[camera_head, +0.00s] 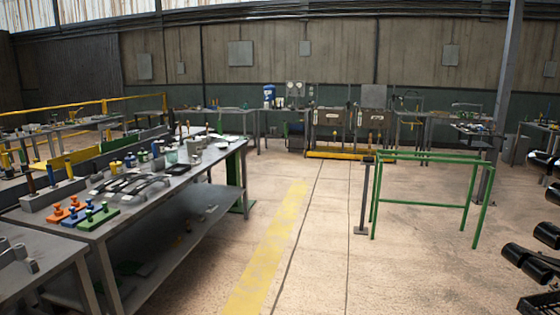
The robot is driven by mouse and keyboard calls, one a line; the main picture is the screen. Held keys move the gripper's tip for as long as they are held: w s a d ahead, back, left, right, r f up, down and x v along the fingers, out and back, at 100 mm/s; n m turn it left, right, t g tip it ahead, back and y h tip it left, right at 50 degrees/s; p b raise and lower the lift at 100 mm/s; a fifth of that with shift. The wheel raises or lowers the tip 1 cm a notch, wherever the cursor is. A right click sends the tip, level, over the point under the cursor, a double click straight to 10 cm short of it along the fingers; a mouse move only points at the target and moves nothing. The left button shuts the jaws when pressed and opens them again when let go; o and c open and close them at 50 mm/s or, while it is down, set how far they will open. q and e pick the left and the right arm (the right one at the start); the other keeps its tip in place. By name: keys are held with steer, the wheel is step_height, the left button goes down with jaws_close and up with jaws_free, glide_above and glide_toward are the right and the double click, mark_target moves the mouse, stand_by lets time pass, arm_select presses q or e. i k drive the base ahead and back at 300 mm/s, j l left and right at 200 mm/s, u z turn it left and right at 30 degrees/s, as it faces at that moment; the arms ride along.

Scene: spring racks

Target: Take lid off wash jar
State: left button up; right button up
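No gripper of mine is in view. I cannot tell for sure which thing is the wash jar. Several small jars and containers stand near the far end of the long grey workbench (185,187) on the left. Among them is a grey can-like container (194,147). A blue and white container (268,93) stands on a bench at the back wall. All are too small to tell whether they have lids.
Orange, blue and green blocks with knobs (97,217) sit on the workbench's near part. A green frame (430,158) and a thin stand (363,195) are on the floor at right. Dark cylinders (535,258) fill the right edge. The middle floor is clear.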

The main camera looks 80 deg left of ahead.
mark_target(172, 156)
steer(key=u, duration=4.25)
